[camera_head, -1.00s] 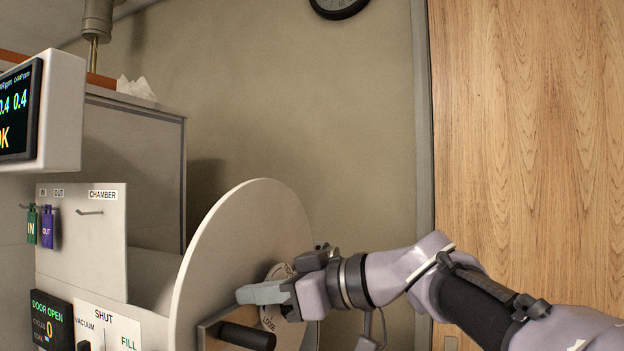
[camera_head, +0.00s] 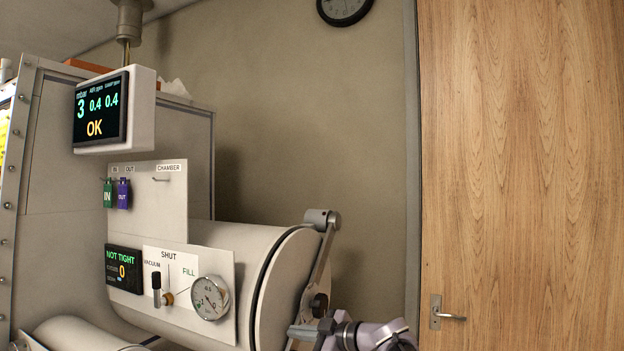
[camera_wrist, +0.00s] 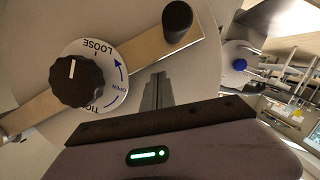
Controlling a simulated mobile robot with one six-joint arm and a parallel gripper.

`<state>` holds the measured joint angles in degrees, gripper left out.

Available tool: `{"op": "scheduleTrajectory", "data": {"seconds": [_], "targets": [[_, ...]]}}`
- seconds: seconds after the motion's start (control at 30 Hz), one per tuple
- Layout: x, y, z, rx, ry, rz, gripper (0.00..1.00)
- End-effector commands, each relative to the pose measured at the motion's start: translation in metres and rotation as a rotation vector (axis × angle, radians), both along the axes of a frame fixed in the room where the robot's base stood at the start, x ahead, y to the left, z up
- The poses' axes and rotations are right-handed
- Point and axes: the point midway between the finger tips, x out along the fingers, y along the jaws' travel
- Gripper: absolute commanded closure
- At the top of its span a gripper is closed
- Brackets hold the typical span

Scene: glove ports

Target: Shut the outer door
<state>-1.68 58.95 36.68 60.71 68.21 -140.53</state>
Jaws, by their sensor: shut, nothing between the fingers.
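The outer door (camera_head: 286,285) is the pale round lid on the end of the antechamber cylinder. In the head view it lies against the cylinder, with a dark ring between them. A metal bar (camera_wrist: 140,50) crosses its face, with a black knob (camera_wrist: 76,82) and a black handle (camera_wrist: 177,20). The knob's white mark points up toward LOOSE. My gripper (camera_head: 303,328) is shut and empty, low at the door's outer side. In the wrist view its fingers (camera_wrist: 157,92) point at the door face below the bar; I cannot tell whether they touch it.
A status panel (camera_head: 124,269) reads NOT TIGHT. The valve panel (camera_head: 190,268) has a lever between VACUUM and FILL and a round gauge (camera_head: 210,298). A monitor (camera_head: 101,110) hangs above.

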Motion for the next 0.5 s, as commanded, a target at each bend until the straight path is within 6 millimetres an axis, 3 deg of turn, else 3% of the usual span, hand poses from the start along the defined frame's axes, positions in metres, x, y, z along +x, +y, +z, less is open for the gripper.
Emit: {"op": "scheduleTrajectory", "data": {"seconds": [0.5], "targets": [[0.017,-0.003,-0.021,-0.002,0.006,-0.003,1.00]]}}
